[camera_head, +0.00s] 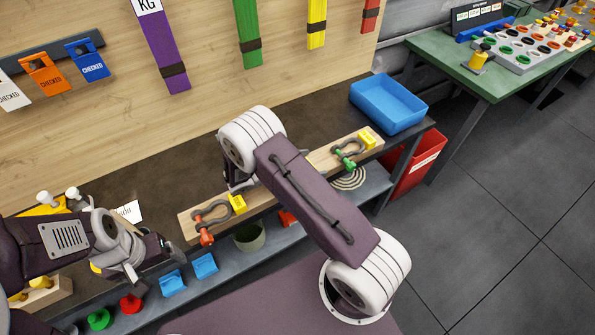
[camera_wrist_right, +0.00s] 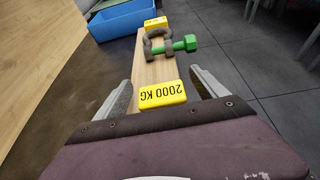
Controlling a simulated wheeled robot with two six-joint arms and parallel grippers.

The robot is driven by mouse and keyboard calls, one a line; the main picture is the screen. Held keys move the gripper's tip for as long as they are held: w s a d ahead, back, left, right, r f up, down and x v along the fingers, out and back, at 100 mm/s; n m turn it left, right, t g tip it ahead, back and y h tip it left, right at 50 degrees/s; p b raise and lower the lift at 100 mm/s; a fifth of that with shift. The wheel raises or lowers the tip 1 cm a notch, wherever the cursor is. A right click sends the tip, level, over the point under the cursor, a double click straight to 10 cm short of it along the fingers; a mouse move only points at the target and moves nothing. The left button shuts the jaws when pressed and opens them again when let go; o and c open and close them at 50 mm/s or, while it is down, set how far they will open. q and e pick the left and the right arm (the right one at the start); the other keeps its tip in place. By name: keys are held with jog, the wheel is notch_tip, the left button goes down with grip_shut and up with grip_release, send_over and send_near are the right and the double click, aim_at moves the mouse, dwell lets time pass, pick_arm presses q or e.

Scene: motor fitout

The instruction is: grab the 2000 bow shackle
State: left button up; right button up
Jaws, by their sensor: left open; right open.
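A wooden board (camera_head: 190,228) on the dark bench carries bow shackles and yellow tags. A grey shackle with an orange pin (camera_head: 208,215) is at its left, and one with a green pin (camera_head: 348,152) is toward its right. In the right wrist view, a tag reading 2000 KG (camera_wrist_right: 161,93) lies between the open fingers of my right gripper (camera_wrist_right: 161,78). The green-pin shackle (camera_wrist_right: 168,43) is beyond it, apart from the fingers. My right arm hides the board's middle in the head view. My left gripper (camera_head: 135,262) is open and empty at the bench's left.
A blue bin (camera_head: 388,102) stands at the bench's right end, and a red bin (camera_head: 418,160) below it. Coloured slings hang on the wall behind. A lower shelf holds several coloured items. Floor at the right is clear.

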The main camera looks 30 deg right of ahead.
jog(key=shift+d+f, duration=0.15)
jog(key=shift+d, duration=0.1)
jog(key=shift+a, duration=0.15)
jog(key=c, duration=0.5)
grip_shut()
jog(key=shift+w+r, duration=0.1)
jog(key=shift+r, duration=0.6)
jog(key=r, duration=0.1)
jog(key=s+r, duration=0.1)
jog(key=r, duration=0.1)
jog(key=shift+r, duration=0.25)
jog(key=s+a+r, duration=0.1)
jog(key=s+r, duration=0.5)
jog(key=s, duration=0.4)
jog(key=shift+s+r+b, duration=0.15)
jog(key=shift+s+b, duration=0.15)
jog(key=shift+b, duration=0.05)
